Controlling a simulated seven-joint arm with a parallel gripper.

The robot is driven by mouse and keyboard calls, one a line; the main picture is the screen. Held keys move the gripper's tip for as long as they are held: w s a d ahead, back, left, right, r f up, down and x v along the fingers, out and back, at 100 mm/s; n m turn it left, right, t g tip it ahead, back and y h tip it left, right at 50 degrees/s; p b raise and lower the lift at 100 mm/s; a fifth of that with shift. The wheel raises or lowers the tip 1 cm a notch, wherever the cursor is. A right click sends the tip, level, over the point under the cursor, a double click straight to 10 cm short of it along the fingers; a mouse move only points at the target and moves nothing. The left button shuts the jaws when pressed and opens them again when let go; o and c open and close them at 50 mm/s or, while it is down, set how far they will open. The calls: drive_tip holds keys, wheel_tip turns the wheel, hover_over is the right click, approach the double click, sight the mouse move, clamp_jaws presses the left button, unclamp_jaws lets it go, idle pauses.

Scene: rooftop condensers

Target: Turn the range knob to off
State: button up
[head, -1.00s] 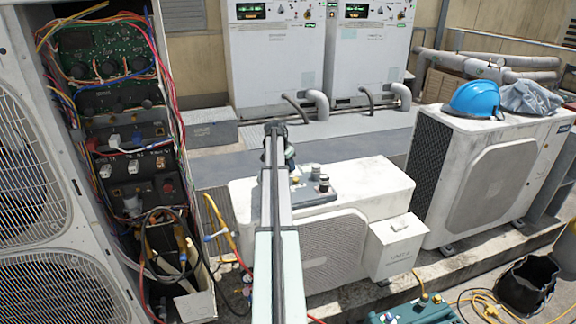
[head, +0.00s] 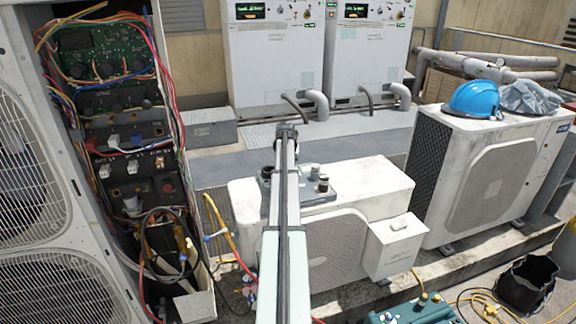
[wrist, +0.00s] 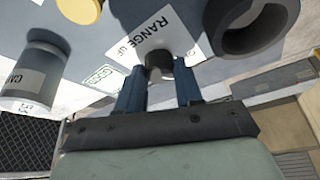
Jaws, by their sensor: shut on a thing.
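A grey-blue meter box (head: 316,196) lies on top of the low white condenser. In the wrist view, its face carries a white label (wrist: 150,32) reading "RANGE uF". A small dark knob (wrist: 160,66) stands beside that label. My gripper (wrist: 158,88) has its two blue fingers on either side of the knob, shut on it. The knob's pointer and off mark cannot be made out. In the head view my arm hides the knob and the gripper's tips.
On the meter face, a grey cylinder (wrist: 35,75), a yellow round part (wrist: 80,10) and a dark ring-shaped socket (wrist: 258,18) stand near the fingers. The low white condenser (head: 385,183) has bare top to the right. An open wiring cabinet (head: 130,130) is at left.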

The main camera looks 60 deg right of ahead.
drive_tip(key=shift+n+t+y, duration=0.3)
drive_tip(key=shift+n+t, duration=0.3)
drive_tip(key=shift+n, duration=0.9)
drive_tip(key=o, duration=1)
drive_tip(key=shift+o, duration=0.2)
drive_tip(key=v, duration=1.4)
